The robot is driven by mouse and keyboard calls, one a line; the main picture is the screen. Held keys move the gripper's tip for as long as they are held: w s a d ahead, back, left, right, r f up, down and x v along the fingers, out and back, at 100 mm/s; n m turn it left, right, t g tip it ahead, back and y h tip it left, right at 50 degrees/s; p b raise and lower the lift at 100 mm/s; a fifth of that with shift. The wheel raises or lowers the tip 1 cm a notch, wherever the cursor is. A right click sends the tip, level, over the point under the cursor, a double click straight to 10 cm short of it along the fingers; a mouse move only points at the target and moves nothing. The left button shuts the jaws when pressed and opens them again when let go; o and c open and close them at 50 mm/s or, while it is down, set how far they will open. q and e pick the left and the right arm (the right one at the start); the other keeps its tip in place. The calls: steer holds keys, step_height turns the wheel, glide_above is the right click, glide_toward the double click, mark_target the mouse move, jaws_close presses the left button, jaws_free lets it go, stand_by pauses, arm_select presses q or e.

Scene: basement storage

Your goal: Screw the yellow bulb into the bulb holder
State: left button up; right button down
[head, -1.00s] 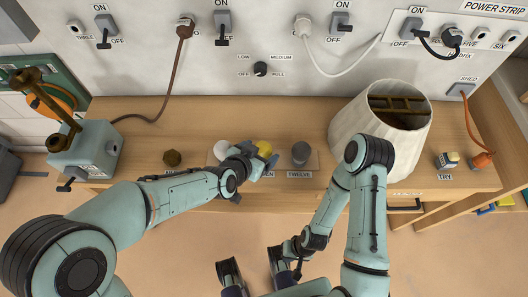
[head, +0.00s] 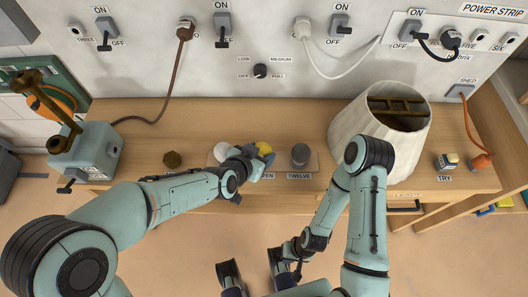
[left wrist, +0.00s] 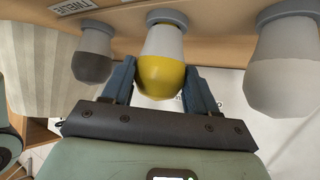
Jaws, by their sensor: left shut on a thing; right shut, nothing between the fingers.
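The yellow bulb (head: 264,148) stands between a white bulb (head: 221,150) and a grey bulb (head: 300,153) on a small board on the bench. My left gripper (head: 261,162) is shut on the yellow bulb. In the left wrist view, the fingers (left wrist: 160,92) are on both sides of its yellow part (left wrist: 161,75), and its pale end meets a grey round base (left wrist: 167,17). I cannot make out for certain which thing is the bulb holder. My right gripper (head: 297,270) is low in the head view, in front of the bench, shut and empty.
A large pale lampshade (head: 375,125) stands right of the bulbs. A teal box (head: 88,155) with a brass arm (head: 52,112) stands at the left end, near a brown knob-like piece (head: 172,159). Switches and cords line the wall.

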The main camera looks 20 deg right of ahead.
mark_target(262, 147)
arm_select(q)
steer(key=shift+r+p, duration=0.4)
steer(key=shift+r, duration=0.1)
steer(key=shift+r+p, duration=0.95)
steer(key=shift+r, duration=0.1)
